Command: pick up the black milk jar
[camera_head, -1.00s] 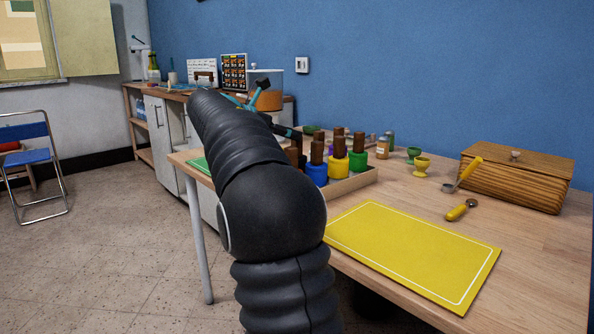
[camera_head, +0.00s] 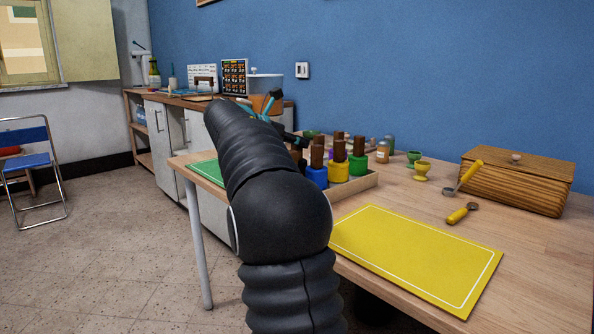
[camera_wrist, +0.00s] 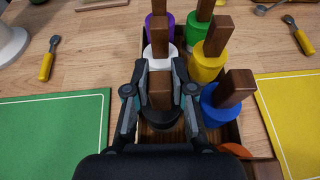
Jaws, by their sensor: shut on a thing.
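The black milk jar (camera_wrist: 165,125) stands in a wooden tray in the wrist view, partly hidden by my gripper. It has a brown block-shaped wooden handle on top. My gripper (camera_wrist: 161,82) is shut on that handle, one finger on each side. A white jar (camera_wrist: 165,54) is directly beyond it. Blue (camera_wrist: 218,107), yellow (camera_wrist: 207,69) and green jars stand along the right.
The tray (camera_head: 358,189) sits between a green mat (camera_wrist: 50,135) and a yellow mat (camera_head: 415,255). A purple jar (camera_wrist: 158,22) stands at the far end of the row.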

